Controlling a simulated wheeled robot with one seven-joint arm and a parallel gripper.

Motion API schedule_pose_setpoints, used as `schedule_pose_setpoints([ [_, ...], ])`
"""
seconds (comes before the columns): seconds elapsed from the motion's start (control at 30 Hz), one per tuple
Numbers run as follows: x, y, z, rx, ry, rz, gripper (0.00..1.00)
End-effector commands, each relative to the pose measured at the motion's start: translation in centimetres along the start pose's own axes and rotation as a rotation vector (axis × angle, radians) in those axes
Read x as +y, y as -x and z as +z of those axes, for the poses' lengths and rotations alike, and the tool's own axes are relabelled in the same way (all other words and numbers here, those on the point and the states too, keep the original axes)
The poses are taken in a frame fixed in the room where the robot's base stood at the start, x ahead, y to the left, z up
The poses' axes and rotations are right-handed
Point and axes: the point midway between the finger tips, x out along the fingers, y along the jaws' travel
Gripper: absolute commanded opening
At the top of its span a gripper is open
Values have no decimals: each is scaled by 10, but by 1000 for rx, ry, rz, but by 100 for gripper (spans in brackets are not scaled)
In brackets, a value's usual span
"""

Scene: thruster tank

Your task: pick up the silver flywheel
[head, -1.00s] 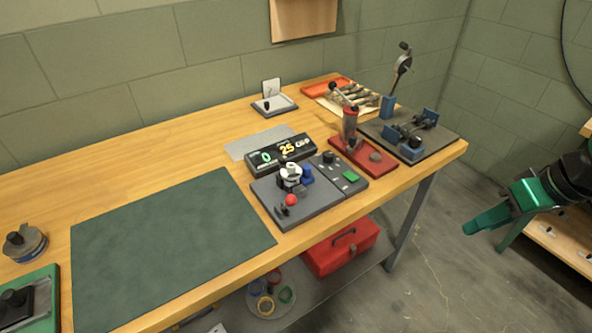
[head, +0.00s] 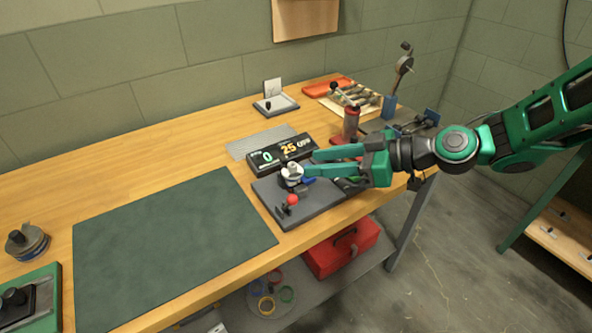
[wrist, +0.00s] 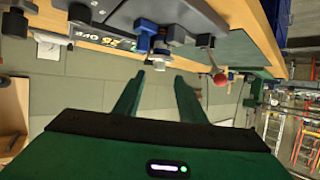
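A small silver-white round part (head: 291,171), which looks like the silver flywheel, sits on the dark grey test stand (head: 300,208) near the bench's front edge. It also shows in the wrist view as a silver part (wrist: 160,52), just beyond the fingertips. My gripper (head: 310,163) reaches in from the right, just right of the silver part, its two green fingers apart and pointing left at it. In the wrist view my gripper (wrist: 159,76) is open with nothing between the fingers. I cannot tell whether a fingertip touches the part.
A red ball-topped lever (head: 292,200) stands in front of the silver part, and a blue piece (head: 309,180) sits beside it. A black display box (head: 282,153) is behind. A dark green mat (head: 170,245) lies clear to the left.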

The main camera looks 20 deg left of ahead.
Motion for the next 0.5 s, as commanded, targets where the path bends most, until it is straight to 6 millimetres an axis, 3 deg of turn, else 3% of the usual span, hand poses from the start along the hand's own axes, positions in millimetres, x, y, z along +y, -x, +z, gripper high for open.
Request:
schedule_pose_setpoints([
  [0.23, -1, -17, 0, -1, 1, -2, 37],
  [0.5, 1, -53, 0, -1, 0, -2, 37],
])
